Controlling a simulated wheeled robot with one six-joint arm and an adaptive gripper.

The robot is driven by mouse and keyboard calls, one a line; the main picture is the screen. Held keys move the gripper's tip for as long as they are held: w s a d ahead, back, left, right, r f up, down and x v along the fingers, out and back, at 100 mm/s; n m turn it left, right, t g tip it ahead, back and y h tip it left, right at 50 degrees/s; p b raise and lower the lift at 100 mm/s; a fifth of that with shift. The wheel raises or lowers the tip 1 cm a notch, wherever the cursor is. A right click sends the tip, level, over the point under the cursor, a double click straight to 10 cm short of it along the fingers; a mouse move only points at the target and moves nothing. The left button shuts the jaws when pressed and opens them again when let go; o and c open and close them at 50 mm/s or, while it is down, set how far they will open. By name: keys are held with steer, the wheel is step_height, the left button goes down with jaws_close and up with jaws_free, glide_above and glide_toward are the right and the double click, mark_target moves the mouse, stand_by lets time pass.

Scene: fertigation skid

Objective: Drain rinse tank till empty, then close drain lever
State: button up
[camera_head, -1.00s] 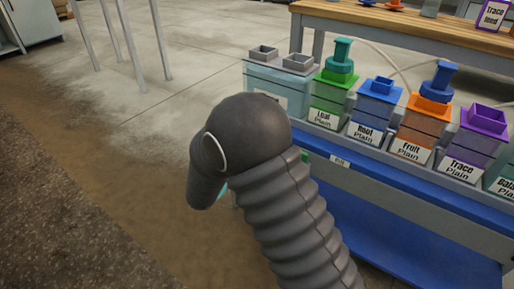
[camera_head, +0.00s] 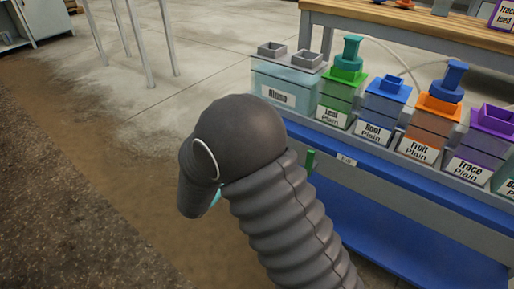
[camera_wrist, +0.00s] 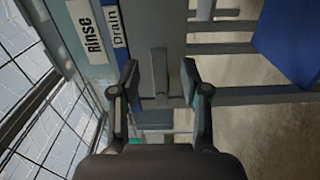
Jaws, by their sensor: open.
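The rinse tank (camera_head: 264,75) is the pale box at the left end of the row in the head view, with two grey square openings on top and a label partly hidden by my arm. Its Rinse label (camera_wrist: 93,33) shows sideways in the wrist view, beside the blue-edged Drain label (camera_wrist: 118,25). My gripper (camera_wrist: 160,66) is open below these labels. A grey bar (camera_wrist: 159,72) appears between its fingers; I cannot tell whether it is the drain lever or whether the fingers touch it. A small upright green piece (camera_head: 310,162) stands at the bench front. The tank's water level is not clear.
Several labelled containers, such as Root (camera_head: 375,131) and Trace (camera_head: 474,170), stand in a row to the right. A blue lower shelf (camera_head: 400,245) runs beneath them. A wooden table (camera_head: 425,27) stands behind. The floor (camera_head: 120,175) at the left is clear.

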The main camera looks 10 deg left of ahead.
steer(key=v, duration=0.7)
steer(key=shift+s, duration=0.15)
stand_by(7.2)
